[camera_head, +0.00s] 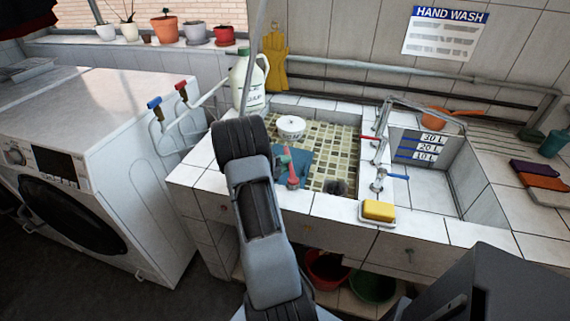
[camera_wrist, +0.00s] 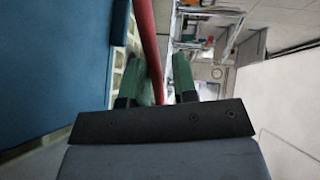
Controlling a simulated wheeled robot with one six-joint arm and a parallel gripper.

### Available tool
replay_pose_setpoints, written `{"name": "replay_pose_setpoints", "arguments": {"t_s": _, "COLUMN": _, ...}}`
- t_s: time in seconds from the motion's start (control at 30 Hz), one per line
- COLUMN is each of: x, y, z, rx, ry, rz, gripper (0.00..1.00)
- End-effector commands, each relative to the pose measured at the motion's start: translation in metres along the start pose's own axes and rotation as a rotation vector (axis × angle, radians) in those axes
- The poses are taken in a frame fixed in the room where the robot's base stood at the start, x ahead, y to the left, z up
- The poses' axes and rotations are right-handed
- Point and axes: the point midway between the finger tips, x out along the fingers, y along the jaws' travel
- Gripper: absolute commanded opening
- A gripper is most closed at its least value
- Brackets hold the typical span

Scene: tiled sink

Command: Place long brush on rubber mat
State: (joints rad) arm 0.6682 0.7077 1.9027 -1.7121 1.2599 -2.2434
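A flat blue mat, likely the rubber mat (camera_head: 305,158), lies in the left, mosaic-floored basin. It fills the left of the wrist view (camera_wrist: 55,55). A red handle, likely the long brush (camera_head: 293,177), shows at the basin's front edge by the mat; its bristles cannot be made out. In the wrist view the red handle (camera_wrist: 146,35) runs down between the green fingers of my gripper (camera_wrist: 157,85). The fingers stand apart, with gaps beside the handle. In the head view my arm hides part of the gripper.
A white round tub (camera_head: 291,128) sits in the left basin. A white jug (camera_head: 248,82) stands behind its left corner. Taps (camera_head: 381,170) and a yellow sponge (camera_head: 378,211) are to the right. A washing machine (camera_head: 100,150) stands left. The right basin looks mostly clear.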

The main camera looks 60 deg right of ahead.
Motion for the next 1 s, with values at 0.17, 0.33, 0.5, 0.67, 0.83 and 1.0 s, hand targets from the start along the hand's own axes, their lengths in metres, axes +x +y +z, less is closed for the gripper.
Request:
{"name": "replay_pose_setpoints", "arguments": {"t_s": 0.17, "x": 0.001, "y": 0.017, "z": -0.003, "rx": -0.014, "ry": 0.004, "rz": 0.024, "gripper": 0.39}}
{"name": "replay_pose_setpoints", "arguments": {"t_s": 0.33, "x": 0.001, "y": 0.017, "z": -0.003, "rx": -0.014, "ry": 0.004, "rz": 0.024, "gripper": 0.39}}
{"name": "replay_pose_setpoints", "arguments": {"t_s": 0.5, "x": -0.001, "y": 0.009, "z": -0.004, "rx": -0.012, "ry": 0.003, "rz": 0.024, "gripper": 0.39}}
{"name": "replay_pose_setpoints", "arguments": {"t_s": 0.67, "x": -0.025, "y": 0.004, "z": -0.003, "rx": -0.016, "ry": -0.003, "rz": 0.02, "gripper": 0.39}}
{"name": "replay_pose_setpoints", "arguments": {"t_s": 0.83, "x": -0.062, "y": 0.002, "z": -0.002, "rx": -0.017, "ry": -0.007, "rz": 0.018, "gripper": 0.39}}
{"name": "replay_pose_setpoints", "arguments": {"t_s": 1.0, "x": -0.09, "y": -0.001, "z": -0.003, "rx": -0.015, "ry": -0.003, "rz": 0.016, "gripper": 0.39}}
